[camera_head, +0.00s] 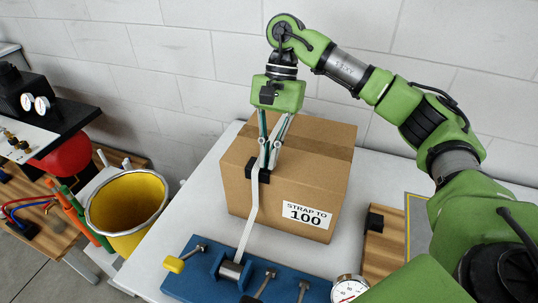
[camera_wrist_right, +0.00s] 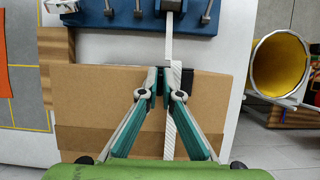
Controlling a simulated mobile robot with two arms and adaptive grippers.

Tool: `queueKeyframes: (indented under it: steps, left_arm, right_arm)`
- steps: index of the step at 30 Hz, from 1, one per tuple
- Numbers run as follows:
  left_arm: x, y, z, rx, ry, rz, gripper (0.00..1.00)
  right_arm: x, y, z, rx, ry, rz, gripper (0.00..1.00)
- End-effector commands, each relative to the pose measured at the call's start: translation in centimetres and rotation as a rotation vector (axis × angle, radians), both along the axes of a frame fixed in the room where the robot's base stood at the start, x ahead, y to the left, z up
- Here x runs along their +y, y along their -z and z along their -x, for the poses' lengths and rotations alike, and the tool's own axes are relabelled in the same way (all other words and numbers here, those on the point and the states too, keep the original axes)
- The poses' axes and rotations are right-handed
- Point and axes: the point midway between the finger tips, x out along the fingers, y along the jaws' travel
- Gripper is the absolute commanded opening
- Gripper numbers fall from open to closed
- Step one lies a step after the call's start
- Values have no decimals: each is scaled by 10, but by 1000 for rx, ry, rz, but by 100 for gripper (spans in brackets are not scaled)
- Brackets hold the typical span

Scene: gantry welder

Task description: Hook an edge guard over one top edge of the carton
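The carton (camera_head: 240,195) is brown, closed and upright on the white table, with a "STRAP TO 100" label (camera_head: 305,215). A black edge guard (camera_head: 264,177) sits at its top front edge, and shows in the wrist view (camera_wrist_right: 187,82) partly hidden by the fingers. My right gripper (camera_head: 269,165) points down there; its fingertips (camera_wrist_right: 159,78) are close together with the dark guard between them. A white strap (camera_head: 250,210) runs from the blue strapping fixture (camera_head: 205,275) up over the guard and onto the carton's top. My left gripper is out of view.
Another black guard-like piece (camera_head: 375,220) lies on a wooden block (camera_head: 385,245) right of the carton. A dial gauge (camera_head: 348,289) is at the front. A yellow-lined bucket (camera_head: 125,205) stands left of the table. A block wall is close behind.

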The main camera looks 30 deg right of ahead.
Motion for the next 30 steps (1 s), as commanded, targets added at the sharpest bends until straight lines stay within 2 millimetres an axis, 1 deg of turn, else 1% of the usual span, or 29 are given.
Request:
queueKeyframes:
  steps: [10,11,12,13,24,26,29,30]
  left_arm:
    - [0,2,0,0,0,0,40]
    - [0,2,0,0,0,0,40]
    - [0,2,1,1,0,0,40]
    - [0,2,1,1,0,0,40]
    - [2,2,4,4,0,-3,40]
    - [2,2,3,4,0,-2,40]
    - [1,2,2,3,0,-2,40]
    - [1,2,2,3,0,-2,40]
  right_arm:
    - [0,1,0,0,0,0,0]
    - [0,1,0,0,0,0,13]
    - [0,1,0,-1,0,-1,23]
    - [0,1,0,0,0,0,24]
    - [0,-2,-1,-1,0,0,24]
    - [-2,-6,-3,-3,1,-1,24]
    - [-6,-20,-7,-4,2,-1,24]
    - [-8,-28,-8,-4,2,-1,24]
